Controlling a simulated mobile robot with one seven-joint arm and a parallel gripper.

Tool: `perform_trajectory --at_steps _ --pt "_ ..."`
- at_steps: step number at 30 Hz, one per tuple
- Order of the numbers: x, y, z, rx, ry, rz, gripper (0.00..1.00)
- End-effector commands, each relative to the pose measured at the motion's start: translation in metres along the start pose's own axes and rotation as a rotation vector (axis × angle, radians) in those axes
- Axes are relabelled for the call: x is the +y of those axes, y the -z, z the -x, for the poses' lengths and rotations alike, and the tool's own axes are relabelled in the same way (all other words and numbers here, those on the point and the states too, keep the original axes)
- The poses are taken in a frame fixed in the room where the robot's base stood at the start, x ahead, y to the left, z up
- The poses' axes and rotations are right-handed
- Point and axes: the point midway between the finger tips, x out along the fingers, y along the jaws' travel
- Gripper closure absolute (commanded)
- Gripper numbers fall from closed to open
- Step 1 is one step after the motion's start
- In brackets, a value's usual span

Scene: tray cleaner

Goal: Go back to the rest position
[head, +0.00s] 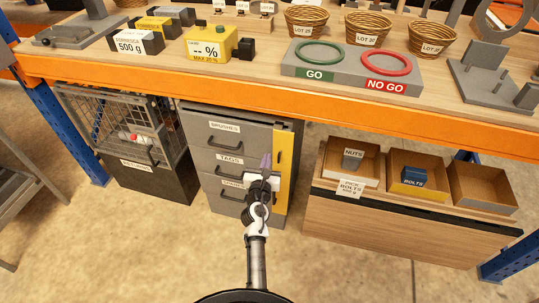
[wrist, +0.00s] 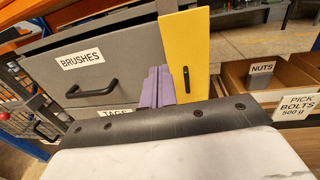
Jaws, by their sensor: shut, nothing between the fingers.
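My gripper (head: 266,160) has purple fingers and is in front of the grey drawer cabinet (head: 230,135), below the bench's front edge. In the wrist view, my gripper's fingers (wrist: 156,86) are together with nothing between them. Behind them are the BRUSHES drawer (wrist: 85,72) and a yellow panel (wrist: 183,55) with a black handle. The drawers look shut in the head view. My fingers seem apart from the cabinet, but the exact gap cannot be told.
The orange bench edge (head: 300,95) runs above my arm. A wire cage bin (head: 125,135) stands left of the cabinet. Open boxes of nuts (head: 337,175) and bolts (head: 396,188) sit on a wooden unit at the right. The floor (head: 340,275) in front is clear.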

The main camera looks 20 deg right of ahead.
Motion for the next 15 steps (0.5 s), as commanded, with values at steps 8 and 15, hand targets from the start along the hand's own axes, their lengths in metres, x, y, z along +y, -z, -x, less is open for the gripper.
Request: perform_trajectory --at_steps 8,15 --pt "0.007 0.002 0.055 0.001 -0.001 0.001 1.00" --pt "0.009 0.001 0.075 0.000 0.000 0.001 1.00"
